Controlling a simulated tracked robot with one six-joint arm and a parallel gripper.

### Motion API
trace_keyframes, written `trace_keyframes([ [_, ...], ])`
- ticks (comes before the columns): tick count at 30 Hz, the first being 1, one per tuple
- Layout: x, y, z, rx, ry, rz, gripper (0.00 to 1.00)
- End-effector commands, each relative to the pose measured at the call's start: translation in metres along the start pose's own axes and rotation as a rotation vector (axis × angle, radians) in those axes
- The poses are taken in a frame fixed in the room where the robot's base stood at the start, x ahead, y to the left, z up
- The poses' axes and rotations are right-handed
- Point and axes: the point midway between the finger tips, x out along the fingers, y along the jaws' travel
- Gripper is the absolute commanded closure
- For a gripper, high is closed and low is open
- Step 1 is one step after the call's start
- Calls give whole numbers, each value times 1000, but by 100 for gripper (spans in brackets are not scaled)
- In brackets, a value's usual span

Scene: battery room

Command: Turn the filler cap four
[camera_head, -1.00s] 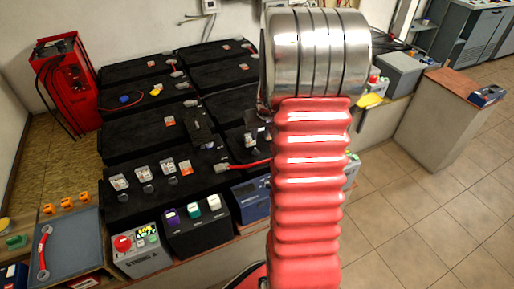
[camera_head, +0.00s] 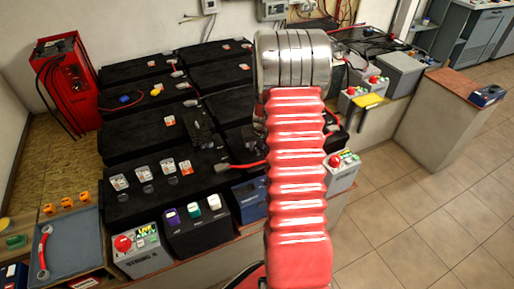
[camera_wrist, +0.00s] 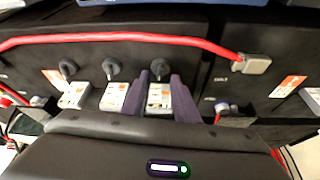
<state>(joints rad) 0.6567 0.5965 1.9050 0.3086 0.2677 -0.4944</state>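The right cap lies just beyond the fingertips, not visibly gripped. In the head view, tagged caps (camera_head: 147,188) sit on the front-left battery (camera_head: 135,210).
A red cable (camera_wrist: 120,38) crosses above the caps in the wrist view, ending at a lug (camera_wrist: 256,63). In the head view, a grey box with a red knob (camera_head: 140,250) and a box with coloured knobs (camera_head: 197,231) stand in front. The tiled floor (camera_head: 420,230) is clear.

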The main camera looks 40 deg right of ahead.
Motion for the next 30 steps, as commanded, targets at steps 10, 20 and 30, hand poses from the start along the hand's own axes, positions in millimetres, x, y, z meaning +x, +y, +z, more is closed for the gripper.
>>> trace_keyframes([
  [10, 25, 0, 0, 0, 0, 0, 73],
  [20, 26, 0, 0, 0, 0, 0, 76],
  [30, 26, 1, 0, 1, 0, 0, 100],
])
